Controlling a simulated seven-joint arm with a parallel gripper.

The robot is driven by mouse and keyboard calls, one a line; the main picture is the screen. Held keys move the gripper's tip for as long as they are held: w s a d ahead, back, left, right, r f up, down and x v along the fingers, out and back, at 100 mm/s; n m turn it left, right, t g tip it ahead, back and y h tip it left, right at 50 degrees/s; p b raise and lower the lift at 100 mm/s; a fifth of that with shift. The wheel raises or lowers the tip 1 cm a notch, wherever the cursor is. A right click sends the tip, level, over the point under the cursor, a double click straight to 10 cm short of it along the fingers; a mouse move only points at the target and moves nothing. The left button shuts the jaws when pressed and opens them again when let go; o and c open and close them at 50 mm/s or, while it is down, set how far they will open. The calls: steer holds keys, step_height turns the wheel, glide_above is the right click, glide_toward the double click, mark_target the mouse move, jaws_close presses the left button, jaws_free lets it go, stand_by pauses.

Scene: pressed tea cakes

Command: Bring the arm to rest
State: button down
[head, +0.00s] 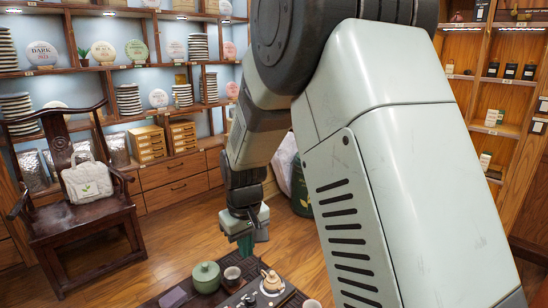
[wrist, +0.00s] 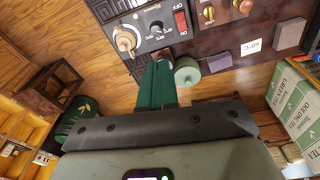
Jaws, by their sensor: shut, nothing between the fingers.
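My gripper (head: 246,246) hangs in the air near the table's back edge in the head view. Its green fingers point down and are together, with nothing between them.
A low dark table (head: 151,300) holds a green lidded jar (head: 206,277), a cup (head: 232,274), a teapot (head: 271,281) and a purple block (head: 173,297). A wooden chair (head: 84,222) stands at left. Shelves line the walls. Bare floor (head: 165,242) lies between chair and table.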

steer(key=s+d+r+m+t, duration=0.1)
steer(key=s+d+r+m, duration=0.1)
steer(key=s+d+r, duration=0.5)
steer(key=s+d+r+m+t, duration=0.1)
steer(key=s+d+r+m, duration=0.3)
steer(key=r, duration=0.6)
steer(key=s+d+r+t, duration=0.2)
steer(key=s+d, duration=0.4)
steer(key=s, duration=0.7)
steer(key=shift+d+r+m, duration=0.4)
steer(key=shift+r, duration=0.25)
steer(key=shift+w, duration=0.1)
